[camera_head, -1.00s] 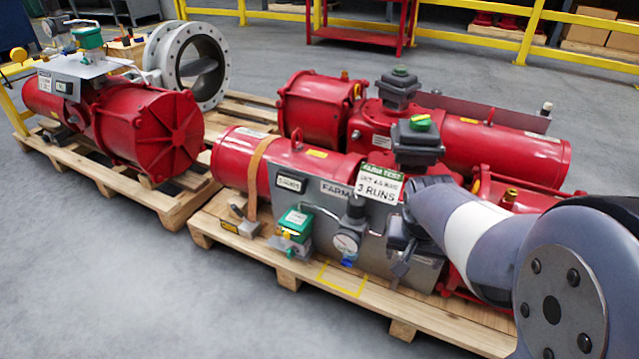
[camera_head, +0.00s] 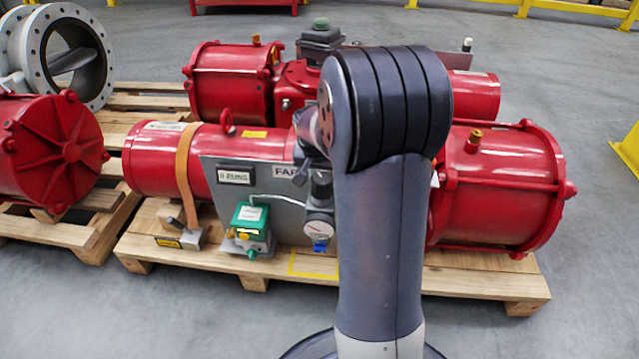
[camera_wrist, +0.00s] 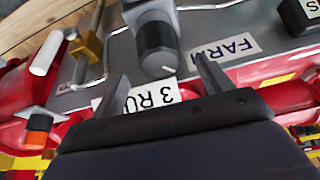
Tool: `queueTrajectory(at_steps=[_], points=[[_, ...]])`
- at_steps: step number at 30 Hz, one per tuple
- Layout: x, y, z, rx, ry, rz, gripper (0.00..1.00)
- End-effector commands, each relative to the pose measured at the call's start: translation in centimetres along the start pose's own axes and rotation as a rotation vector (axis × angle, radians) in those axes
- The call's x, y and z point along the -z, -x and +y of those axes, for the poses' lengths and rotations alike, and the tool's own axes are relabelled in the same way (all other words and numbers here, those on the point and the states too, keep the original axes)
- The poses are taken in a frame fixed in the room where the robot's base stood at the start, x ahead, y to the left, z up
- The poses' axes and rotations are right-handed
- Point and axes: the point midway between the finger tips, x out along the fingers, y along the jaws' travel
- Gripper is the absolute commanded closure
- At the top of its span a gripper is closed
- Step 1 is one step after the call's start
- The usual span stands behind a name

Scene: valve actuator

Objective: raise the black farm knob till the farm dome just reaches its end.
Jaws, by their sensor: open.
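The black farm knob (camera_wrist: 157,42) shows in the wrist view on a grey body, beside the FARM label (camera_wrist: 230,46). In the head view, the knob (camera_head: 321,186) is partly visible above the round gauge, at the edge of my arm. My gripper (camera_wrist: 161,68) is open, with one finger on either side of the knob's near end. I cannot tell whether either finger touches it. My arm covers the farm dome in the head view, and it does not show in the wrist view.
The grey panel (camera_head: 225,180) carries a green box (camera_head: 250,222) and a gauge (camera_head: 318,229). A 3 RUNS sign (camera_wrist: 150,97) lies close to my fingers. Another switch box with a dark green dome (camera_head: 320,23) stands behind. Open floor lies before the pallet (camera_head: 480,282).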

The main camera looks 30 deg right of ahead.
Motion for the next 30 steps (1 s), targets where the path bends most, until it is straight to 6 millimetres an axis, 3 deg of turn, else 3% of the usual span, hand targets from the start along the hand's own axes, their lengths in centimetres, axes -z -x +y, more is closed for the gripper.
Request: queueTrajectory(at_steps=[1,7,20,30], points=[[-0.2,-1.5,0.0,-0.001,-0.001,-0.002,0.25],[-0.1,-4.4,0.0,0.0,0.0,-0.001,0.25],[0.0,-5.4,0.0,0.0,0.001,0.001,0.25],[0.0,-5.3,0.0,0.0,0.001,0.0,0.51]])
